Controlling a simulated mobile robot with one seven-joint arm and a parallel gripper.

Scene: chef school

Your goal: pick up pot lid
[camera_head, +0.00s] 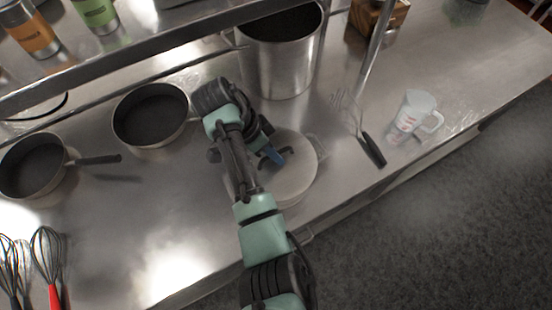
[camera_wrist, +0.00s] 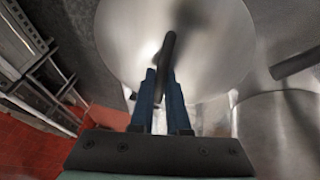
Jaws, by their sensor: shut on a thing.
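The pot lid (camera_head: 292,180) is a round, pale metal disc on the steel counter near its front edge, partly hidden by my arm. In the wrist view the lid (camera_wrist: 215,55) fills the upper middle, with a dark bar handle (camera_wrist: 168,48) standing out from it. My gripper (camera_head: 272,157) is over the lid. Its blue fingers (camera_wrist: 163,88) are closed on the dark handle in the wrist view. I cannot tell whether the lid rests on a pot or is raised; a loop handle (camera_head: 318,147) shows at its right edge.
A tall steel pot (camera_head: 280,62) stands behind the lid. Two pans (camera_head: 150,142) (camera_head: 32,168) are to the left. A whisk and a dark-handled utensil (camera_head: 372,150) and a measuring cup (camera_head: 410,117) lie right. Whisks (camera_head: 48,262) are front left. A shelf rail (camera_head: 130,62) crosses above.

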